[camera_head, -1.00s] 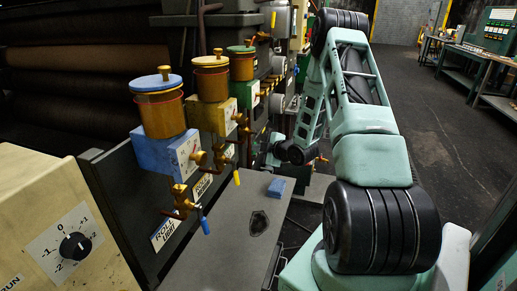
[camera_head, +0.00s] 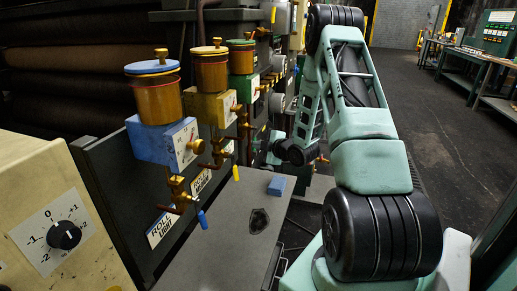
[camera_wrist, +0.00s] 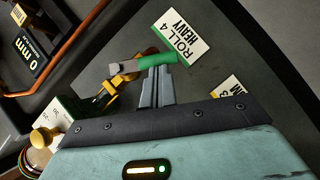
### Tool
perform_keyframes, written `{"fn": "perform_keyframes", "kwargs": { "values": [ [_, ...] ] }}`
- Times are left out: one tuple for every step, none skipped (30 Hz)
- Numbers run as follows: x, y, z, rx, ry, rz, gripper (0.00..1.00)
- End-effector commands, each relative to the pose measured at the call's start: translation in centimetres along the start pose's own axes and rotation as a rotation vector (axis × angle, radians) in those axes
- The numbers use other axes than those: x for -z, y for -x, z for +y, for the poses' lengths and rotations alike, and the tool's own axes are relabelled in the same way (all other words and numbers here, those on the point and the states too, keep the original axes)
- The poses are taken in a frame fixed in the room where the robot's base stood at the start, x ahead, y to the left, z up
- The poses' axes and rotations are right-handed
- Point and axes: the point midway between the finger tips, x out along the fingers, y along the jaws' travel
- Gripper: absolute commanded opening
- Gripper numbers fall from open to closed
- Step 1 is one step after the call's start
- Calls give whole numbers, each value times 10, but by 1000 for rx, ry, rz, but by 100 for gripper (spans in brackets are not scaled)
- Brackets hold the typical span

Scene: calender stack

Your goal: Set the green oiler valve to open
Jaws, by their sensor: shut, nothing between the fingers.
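The green oiler (camera_head: 241,58) stands third in a row of oilers, a brass cup with a green lid on a green block. In the wrist view its valve (camera_wrist: 118,80) is brass, with a lever of bare grey metal and a green grip (camera_wrist: 157,60). The lever points right across the picture, beside a "ROLL 4 HEAVY" label (camera_wrist: 182,38). My gripper (camera_wrist: 155,72) is shut and empty, its fingertips right at the green grip. I cannot tell whether they touch it. In the head view the green lever and my fingertips cannot be made out.
The yellow oiler (camera_head: 210,72) and blue oiler (camera_head: 157,95) stand nearer, their coloured levers hanging down. A blue block (camera_head: 276,186) lies on the grey surface (camera_head: 215,235) below. A copper pipe (camera_wrist: 70,45) crosses the wrist view's upper left. A dial box (camera_head: 60,220) stands at left.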

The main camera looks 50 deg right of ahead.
Motion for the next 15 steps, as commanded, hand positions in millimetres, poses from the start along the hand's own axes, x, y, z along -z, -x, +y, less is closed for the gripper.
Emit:
{"fn": "perform_keyframes", "kwargs": {
  "values": [
    [-3,-3,-6,-12,18,1,0],
    [-4,-4,-7,-19,28,1,0],
    [-6,-5,-9,-29,45,1,0],
    [-7,-5,-10,-39,59,2,0],
    [-8,-6,-11,-50,74,2,0],
    [-10,-8,-12,-63,94,2,0],
    [-11,-8,-14,-75,111,1,0],
    [-12,-9,-14,-87,130,2,0],
    [-14,-11,-16,-103,153,3,0],
    [-15,-11,-16,-115,172,2,0],
    [-16,-12,-16,-127,189,2,0],
    [-18,-13,-16,-142,212,2,0],
    [-19,-14,-17,-154,229,2,0],
    [-20,-14,-17,-165,245,1,0],
    [-21,-15,-17,-179,266,2,0]
  ]
}}
